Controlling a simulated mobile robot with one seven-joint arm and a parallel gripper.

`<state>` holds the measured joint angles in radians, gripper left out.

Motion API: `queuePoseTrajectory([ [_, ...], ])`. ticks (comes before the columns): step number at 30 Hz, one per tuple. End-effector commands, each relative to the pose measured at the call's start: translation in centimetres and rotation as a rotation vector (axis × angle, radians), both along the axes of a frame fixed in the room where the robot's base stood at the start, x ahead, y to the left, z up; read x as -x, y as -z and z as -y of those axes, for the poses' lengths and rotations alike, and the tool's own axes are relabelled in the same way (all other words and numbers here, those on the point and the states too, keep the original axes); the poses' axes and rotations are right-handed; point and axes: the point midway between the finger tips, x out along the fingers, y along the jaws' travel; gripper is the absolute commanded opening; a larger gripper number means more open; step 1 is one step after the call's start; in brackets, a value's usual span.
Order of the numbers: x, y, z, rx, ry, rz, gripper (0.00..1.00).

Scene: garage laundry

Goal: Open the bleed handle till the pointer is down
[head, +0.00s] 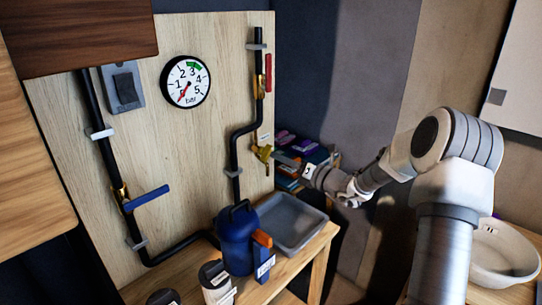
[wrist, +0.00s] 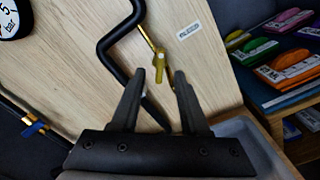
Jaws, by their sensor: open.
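The yellow bleed handle (head: 262,153) sits on a small brass tap at the black pipe, near the board's right edge. In the wrist view the handle (wrist: 158,72) appears between and just beyond my fingertips. My gripper (head: 283,160) is open with nothing held, close to the handle on its right; I cannot tell whether a finger touches it. The round white pressure gauge (head: 186,82) hangs on the board. Its red pointer (head: 183,94) points down and slightly left, near the low end of the scale. Only the gauge's edge (wrist: 10,20) shows in the wrist view.
A grey tray (head: 293,222) and a blue canister (head: 237,240) stand on the bench below. A red lever (head: 268,72) and a blue lever (head: 146,198) are on the pipes. A shelf of coloured packs (head: 290,165) lies behind my gripper.

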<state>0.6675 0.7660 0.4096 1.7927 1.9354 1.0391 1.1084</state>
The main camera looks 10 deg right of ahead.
Motion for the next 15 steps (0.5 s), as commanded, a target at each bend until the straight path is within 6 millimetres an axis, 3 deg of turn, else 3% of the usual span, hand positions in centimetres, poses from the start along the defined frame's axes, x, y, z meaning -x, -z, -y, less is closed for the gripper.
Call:
queuePoseTrajectory([
  [6, -2.9, 0.0, -2.1, 0.001, -0.001, 0.002, 0.45],
  [15, -4.0, 0.0, -2.9, 0.001, 0.001, 0.000, 0.45],
])
